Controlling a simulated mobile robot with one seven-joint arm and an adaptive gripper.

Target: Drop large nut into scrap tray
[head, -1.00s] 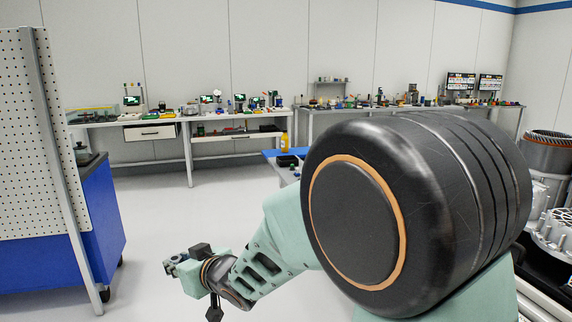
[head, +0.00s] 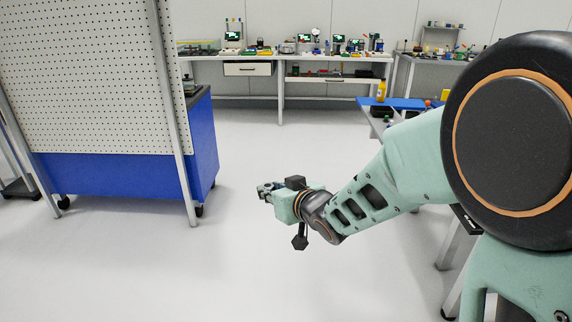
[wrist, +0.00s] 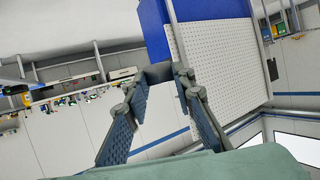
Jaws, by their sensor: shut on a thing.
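My gripper (head: 264,190) is held out over open floor at the end of my arm, left of the arm's big black joint. In the wrist view its two fingers (wrist: 158,76) with blue pads converge on a dark grey piece (wrist: 158,71) between the tips. This fits the large nut, but its shape is not clear. In the head view the piece is too small to make out. I cannot pick out the scrap tray for certain in either view.
A pegboard (head: 85,75) on a blue wheeled cabinet (head: 202,147) stands at left. A long workbench (head: 215,57) with instruments runs along the back wall. A blue-topped table (head: 405,103) with a yellow bottle (head: 381,90) is partly behind my arm. The floor between is clear.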

